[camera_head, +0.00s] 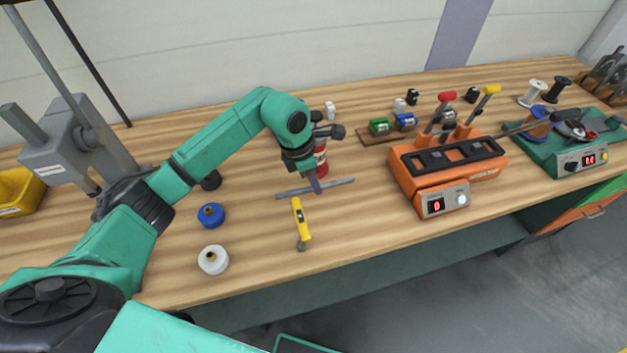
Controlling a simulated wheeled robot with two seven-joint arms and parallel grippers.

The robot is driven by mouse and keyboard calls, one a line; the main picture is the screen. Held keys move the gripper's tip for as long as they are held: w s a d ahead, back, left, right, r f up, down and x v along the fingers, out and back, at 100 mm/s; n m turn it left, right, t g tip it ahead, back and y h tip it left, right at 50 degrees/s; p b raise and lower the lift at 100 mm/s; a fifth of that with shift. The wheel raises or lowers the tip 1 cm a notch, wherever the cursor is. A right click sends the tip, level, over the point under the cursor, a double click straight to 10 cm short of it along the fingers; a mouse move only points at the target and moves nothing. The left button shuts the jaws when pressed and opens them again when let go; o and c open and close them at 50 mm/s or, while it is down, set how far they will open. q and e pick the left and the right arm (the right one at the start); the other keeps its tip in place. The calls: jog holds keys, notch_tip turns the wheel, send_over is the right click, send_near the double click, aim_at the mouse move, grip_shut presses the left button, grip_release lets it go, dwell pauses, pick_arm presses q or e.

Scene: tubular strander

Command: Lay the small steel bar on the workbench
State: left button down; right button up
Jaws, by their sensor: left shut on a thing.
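The small steel bar (335,184) is a thin grey strip lying level, low over the workbench (365,240) near its middle. My left gripper (315,186) points down at the middle of the bar and is shut on it. I cannot tell whether the bar touches the wood or is held just above it. The fingertips and the bar's middle partly hide each other. My right gripper does not show.
A yellow-handled tool (299,222) lies just in front of the bar. A red can (321,158) stands close behind my gripper. An orange station (447,172) is to the right. Bare wood lies between tool and station.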

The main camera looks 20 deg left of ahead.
aim_at(312, 190)
pick_arm(q)
jog(key=shift+s+a+b+x, duration=0.1)
jog(key=shift+a+b+x, duration=0.1)
jog(key=shift+b+x, duration=0.6)
jog(key=shift+s+a+b+x, duration=0.15)
jog(key=shift+b+x, duration=0.45)
jog(key=shift+x, duration=0.35)
jog(key=shift+s+a+b+x, duration=0.1)
jog(key=shift+a+b+x, duration=0.1)
jog(key=shift+b+x, duration=0.6)
jog(key=shift+f, duration=0.2)
jog(key=c, duration=0.7)
grip_release()
jog(key=shift+c, duration=0.2)
jog(key=b+v, duration=0.2)
jog(key=v, duration=1.2)
jog(key=shift+a+r, duration=0.1)
jog(key=shift+r, duration=0.2)
